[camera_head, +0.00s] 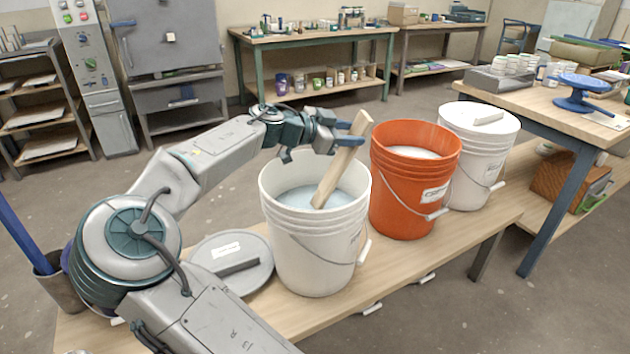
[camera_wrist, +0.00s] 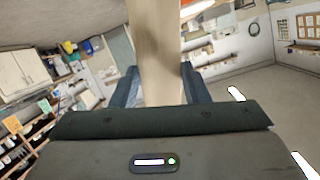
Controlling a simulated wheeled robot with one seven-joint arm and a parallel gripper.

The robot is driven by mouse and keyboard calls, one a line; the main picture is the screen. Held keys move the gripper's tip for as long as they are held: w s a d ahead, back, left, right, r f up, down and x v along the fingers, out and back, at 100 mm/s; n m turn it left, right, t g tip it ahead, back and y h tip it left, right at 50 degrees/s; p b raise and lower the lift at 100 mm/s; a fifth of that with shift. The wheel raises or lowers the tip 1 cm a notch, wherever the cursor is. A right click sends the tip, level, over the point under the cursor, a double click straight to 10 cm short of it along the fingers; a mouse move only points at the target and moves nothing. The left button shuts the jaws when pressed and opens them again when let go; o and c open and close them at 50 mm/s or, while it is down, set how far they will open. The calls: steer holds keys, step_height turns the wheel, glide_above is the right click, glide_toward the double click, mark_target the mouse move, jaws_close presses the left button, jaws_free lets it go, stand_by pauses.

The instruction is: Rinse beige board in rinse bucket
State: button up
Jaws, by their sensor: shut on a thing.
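The beige board (camera_head: 341,162) is a long flat wooden piece, tilted, with its top leaning right. Its lower end is inside the open white bucket (camera_head: 315,250), at or in the pale bluish liquid (camera_head: 298,197); the exact depth is hard to tell. My gripper (camera_head: 345,138) is shut on the board near its upper part, above the bucket's rim. In the wrist view the board (camera_wrist: 155,50) runs up between the two blue fingers (camera_wrist: 160,88).
An orange bucket (camera_head: 403,197) with pale contents stands right of the white one. A lidded white bucket (camera_head: 480,160) stands beyond it. A grey lid (camera_head: 232,262) lies left on the wooden bench (camera_head: 385,275). A worktable (camera_head: 550,105) is at right.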

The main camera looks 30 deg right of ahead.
steer(key=s+d+r+p, duration=0.1)
steer(key=s+r+p, duration=0.1)
steer(key=r, duration=0.5)
steer(key=s+d+r+p, duration=0.2)
steer(key=r+p, duration=0.3)
steer(key=r, duration=0.3)
steer(key=s+d+r+p, duration=0.2)
steer(key=s+r+p, duration=0.2)
steer(key=r, duration=0.4)
steer(key=shift+s+d, duration=0.25)
stand_by(0.5)
steer(key=shift+r, duration=0.1)
stand_by(0.7)
